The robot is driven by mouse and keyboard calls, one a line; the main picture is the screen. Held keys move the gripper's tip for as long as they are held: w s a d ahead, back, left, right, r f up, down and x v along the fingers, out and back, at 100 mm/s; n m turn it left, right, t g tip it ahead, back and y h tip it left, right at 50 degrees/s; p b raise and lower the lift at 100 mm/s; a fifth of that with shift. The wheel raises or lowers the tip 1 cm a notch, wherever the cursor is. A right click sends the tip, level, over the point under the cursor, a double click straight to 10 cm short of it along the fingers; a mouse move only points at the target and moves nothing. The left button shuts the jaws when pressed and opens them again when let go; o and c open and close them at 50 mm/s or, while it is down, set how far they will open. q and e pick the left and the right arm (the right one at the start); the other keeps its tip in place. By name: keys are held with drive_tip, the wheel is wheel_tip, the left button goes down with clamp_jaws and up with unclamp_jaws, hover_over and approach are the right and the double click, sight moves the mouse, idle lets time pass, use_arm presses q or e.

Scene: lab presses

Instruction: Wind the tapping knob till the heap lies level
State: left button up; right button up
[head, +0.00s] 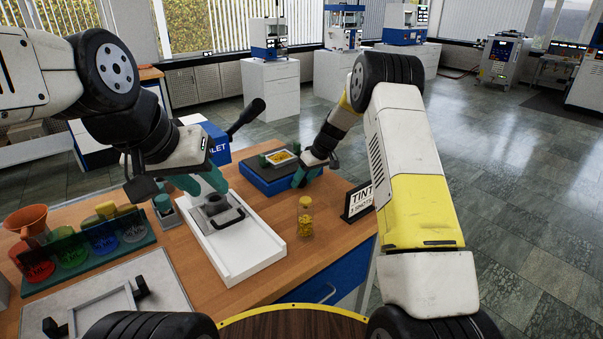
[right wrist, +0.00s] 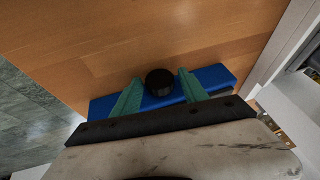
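The blue tapping box (head: 270,178) stands on the wooden bench, with a shallow frame on top holding a yellow heap (head: 281,157). Whether the heap is level is too small to tell. The black tapping knob (right wrist: 160,82) sticks out of the box's side in the right wrist view; it is hidden in the head view. My right gripper (right wrist: 160,80) is open, with its green fingers on either side of the knob and thin gaps between. It also shows at the box's near right side in the head view (head: 304,178). My left gripper (head: 208,182) hangs over the white press tray; its finger gap is unclear.
The white tray (head: 245,262) with a grey mould and dark lever stands left of a jar with yellow contents (head: 305,222). Coloured jars in a green rack (head: 85,262) stand at left.

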drive_tip(key=shift+o, duration=0.2)
drive_tip(key=shift+r, duration=0.1)
drive_tip(key=v, duration=0.7)
drive_tip(key=shift+r, duration=0.3)
drive_tip(key=shift+s+d, duration=0.1)
drive_tip(key=a+h, duration=0.6)
drive_tip(key=h, duration=0.1)
drive_tip(key=shift+m, duration=0.3)
drive_tip(key=x, duration=0.7)
drive_tip(key=shift+d, duration=0.25)
